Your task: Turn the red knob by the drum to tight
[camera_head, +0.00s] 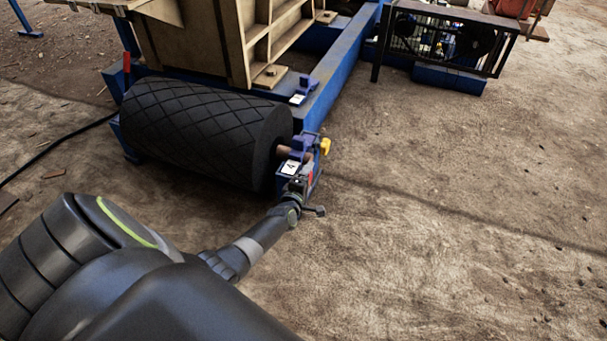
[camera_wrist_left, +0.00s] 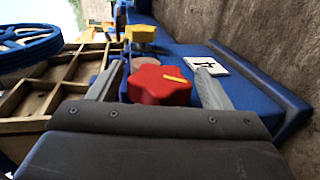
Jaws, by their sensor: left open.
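The red knob (camera_wrist_left: 158,85) has a lobed rim and a yellow pointer mark in the left wrist view. It sits between the two fingers of my left gripper (camera_wrist_left: 160,66), which is open, with a visible gap on the right side. In the head view the left gripper (camera_head: 299,184) is at the bracket by the end of the black drum (camera_head: 190,128), and only a little red of the knob shows there. I cannot tell whether the fingers touch the knob. My right gripper is in neither view.
A yellow knob (camera_head: 325,146) sits just beyond the red one, beside the drum shaft (camera_head: 285,150). A white card marked 4 (camera_head: 290,167) is on the blue bracket. A blue frame beam (camera_head: 335,80) runs behind. Bare dirt ground (camera_head: 450,220) lies open to the right.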

